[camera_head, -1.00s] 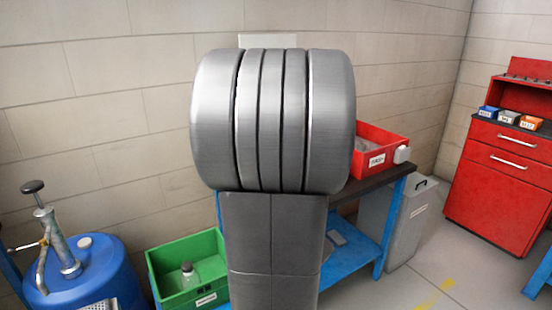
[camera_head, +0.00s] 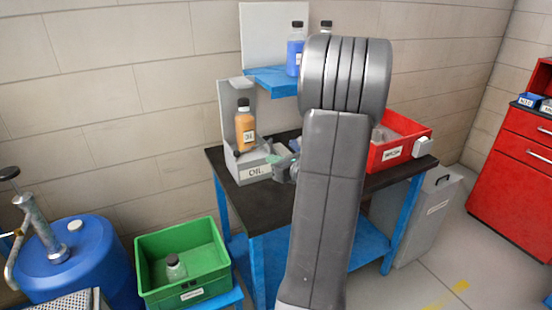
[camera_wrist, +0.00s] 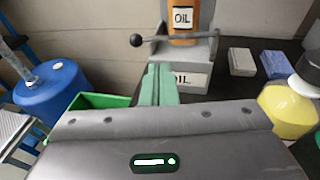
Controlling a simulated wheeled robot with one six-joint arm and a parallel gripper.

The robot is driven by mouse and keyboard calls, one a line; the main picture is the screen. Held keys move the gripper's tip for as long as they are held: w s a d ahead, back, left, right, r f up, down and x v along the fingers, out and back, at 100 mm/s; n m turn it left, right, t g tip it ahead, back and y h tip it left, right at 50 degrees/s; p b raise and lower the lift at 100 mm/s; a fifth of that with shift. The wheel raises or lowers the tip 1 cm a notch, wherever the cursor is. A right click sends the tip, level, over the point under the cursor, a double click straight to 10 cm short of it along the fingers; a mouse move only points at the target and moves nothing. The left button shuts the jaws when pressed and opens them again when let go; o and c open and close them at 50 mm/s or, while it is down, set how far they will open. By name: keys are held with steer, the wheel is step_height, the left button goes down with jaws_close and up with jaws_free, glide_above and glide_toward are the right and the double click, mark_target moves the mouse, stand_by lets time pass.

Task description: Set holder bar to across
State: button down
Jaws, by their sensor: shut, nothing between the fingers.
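The grey holder (camera_head: 258,168) with an OIL label stands on the dark bench top, an orange oil bottle (camera_head: 245,128) upright in it. In the wrist view the holder bar (camera_wrist: 180,38), a thin grey rod with a black ball (camera_wrist: 137,41) at its left end, runs roughly level in front of the bottle (camera_wrist: 184,17). My gripper (camera_wrist: 158,68) has green fingers shut together and empty. Its tips appear just below the bar, in front of the holder; I cannot tell whether they touch. In the head view my gripper (camera_head: 284,163) is partly hidden by my arm.
A red bin (camera_head: 405,150) sits right on the bench. Blue bottles stand on a shelf (camera_head: 270,82) above. A green crate (camera_head: 190,275) and blue drum (camera_head: 80,270) are at left. The wrist view shows a yellow container (camera_wrist: 288,108) and small boxes (camera_wrist: 243,62) at right.

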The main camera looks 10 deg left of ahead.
mark_target(246, 150)
steer(key=p+x, duration=0.2)
steer(key=x, duration=0.9)
steer(key=shift+f, duration=0.1)
steer(key=b+x, duration=0.2)
steer(key=shift+a, duration=0.4)
steer(key=shift+w+r, duration=0.1)
steer(key=shift+r, duration=0.2)
steer(key=shift+d, duration=0.1)
